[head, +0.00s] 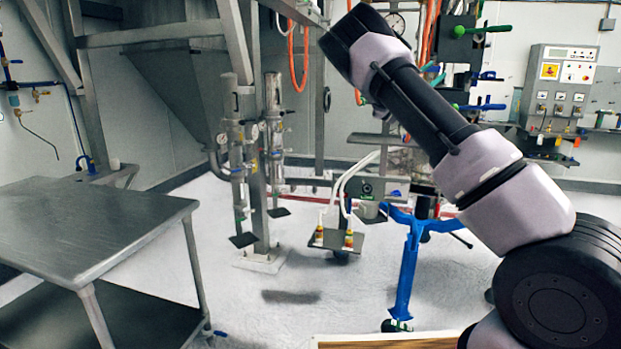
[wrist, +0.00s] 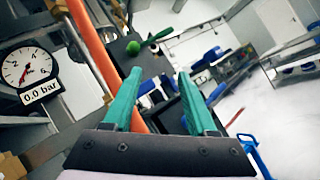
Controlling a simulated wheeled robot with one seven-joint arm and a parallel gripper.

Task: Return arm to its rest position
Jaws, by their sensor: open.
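My arm (head: 430,110) rises from the lower right of the head view and bends up toward the top middle. My gripper (wrist: 160,85) shows in the wrist view with two teal fingers spread apart. Nothing is between the fingers. The gripper itself cannot be made out in the head view. Behind the fingers in the wrist view are an orange hose (wrist: 92,50) and a green-knobbed handle (wrist: 134,47); I cannot tell how far away they are.
A steel table (head: 90,225) stands at left. A blue stand (head: 405,270) is at centre right, near pipework (head: 240,160). A control panel (head: 558,85) is at right. A pressure gauge (wrist: 30,68) reads 0.0 bar. The middle floor is partly clear.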

